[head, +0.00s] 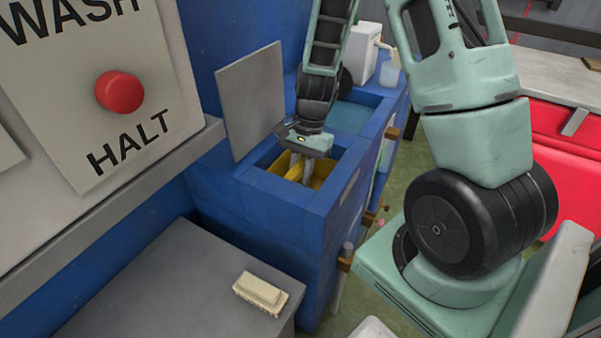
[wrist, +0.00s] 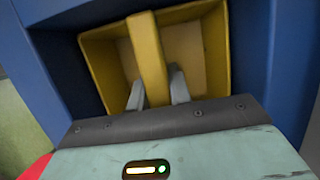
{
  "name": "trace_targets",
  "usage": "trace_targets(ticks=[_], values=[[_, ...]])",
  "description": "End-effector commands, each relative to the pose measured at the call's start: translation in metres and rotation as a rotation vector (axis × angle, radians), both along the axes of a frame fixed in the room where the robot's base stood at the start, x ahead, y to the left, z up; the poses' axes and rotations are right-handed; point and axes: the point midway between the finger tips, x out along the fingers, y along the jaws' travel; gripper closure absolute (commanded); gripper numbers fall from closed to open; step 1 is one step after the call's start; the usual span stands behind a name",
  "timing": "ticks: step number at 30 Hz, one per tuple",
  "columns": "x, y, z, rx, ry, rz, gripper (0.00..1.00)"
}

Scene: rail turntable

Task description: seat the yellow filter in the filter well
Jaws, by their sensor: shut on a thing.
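The yellow filter (head: 292,168) is an open box with a bar across its top, and it is inside the filter well (head: 257,183), the square opening in the blue cabinet. In the wrist view, the filter (wrist: 101,62) lies within the blue walls of the well (wrist: 48,70). My gripper (head: 307,172) reaches down into the opening from above. In the wrist view, its two grey fingers (wrist: 157,88) are shut on the filter's bar, one on each side. I cannot tell whether the filter touches the bottom of the well.
A grey lid (head: 250,98) stands open at the left of the well. A second basin (head: 348,117) lies behind. A cream block (head: 260,293) sits on the grey counter (head: 170,290) in front. A panel with a red button (head: 119,92) is at the left.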

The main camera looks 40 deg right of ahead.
Motion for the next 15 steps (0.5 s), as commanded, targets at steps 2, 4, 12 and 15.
trace_targets(ticks=[2, 4, 12, 15], values=[[0.0004, 0.0, 0.0013, -0.001, -0.002, 0.001, 1.0], [0.0004, 0.0, 0.0015, -0.001, -0.002, 0.001, 1.0], [0.0003, -0.0001, -0.0013, -0.001, -0.001, 0.0, 0.58], [0.0003, -0.0001, -0.0013, -0.001, -0.001, 0.0, 0.58]])
